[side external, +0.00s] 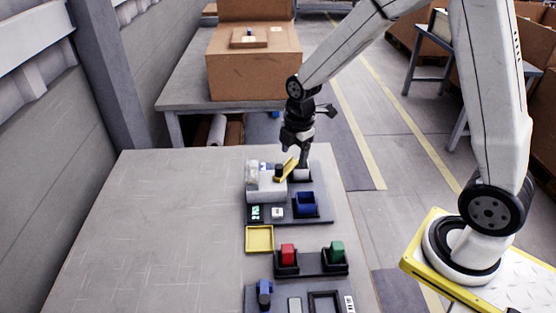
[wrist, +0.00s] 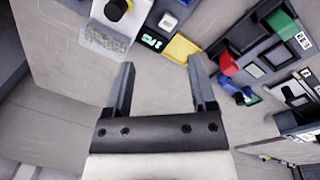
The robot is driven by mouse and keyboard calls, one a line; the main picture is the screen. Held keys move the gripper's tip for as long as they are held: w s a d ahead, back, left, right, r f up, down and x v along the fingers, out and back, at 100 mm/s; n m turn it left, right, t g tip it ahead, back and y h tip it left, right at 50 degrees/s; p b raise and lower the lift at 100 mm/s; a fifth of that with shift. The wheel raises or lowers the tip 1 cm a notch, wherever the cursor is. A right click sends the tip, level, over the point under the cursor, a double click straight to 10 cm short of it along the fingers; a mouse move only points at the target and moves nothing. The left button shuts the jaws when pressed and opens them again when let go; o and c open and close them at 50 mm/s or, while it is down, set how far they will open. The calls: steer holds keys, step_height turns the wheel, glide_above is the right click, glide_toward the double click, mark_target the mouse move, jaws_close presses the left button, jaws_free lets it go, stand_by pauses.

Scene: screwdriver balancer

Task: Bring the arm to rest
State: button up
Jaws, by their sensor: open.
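My gripper (wrist: 162,75) is open in the wrist view, its two dark fingers apart with only bare tabletop between them. In the side external view the end of my arm (side external: 298,135) hangs over the far end of the workbench, close to a white unit (side external: 262,193) with a black knob and a yellow part. The arm overlaps that area, so the exact gap is hard to judge. The fingers cannot be made out clearly there. I cannot pick out a screwdriver with certainty.
A yellow tray (side external: 260,238), a blue bin (side external: 306,203), a red block (side external: 288,254) and a green block (side external: 337,250) stand along the bench's right side. The bench's left half (side external: 150,230) is clear. A cardboard box (side external: 250,75) stands on a table behind.

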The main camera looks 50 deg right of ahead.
steer(key=s+a+r+m+t, duration=0.1)
steer(key=s+a+m, duration=0.1)
steer(key=s+m, duration=0.9)
steer(key=m, duration=0.5)
steer(key=shift+s+a+r+m, duration=0.15)
steer(key=shift+s+a+m, duration=0.05)
steer(key=shift+s+m, duration=0.2)
stand_by(0.3)
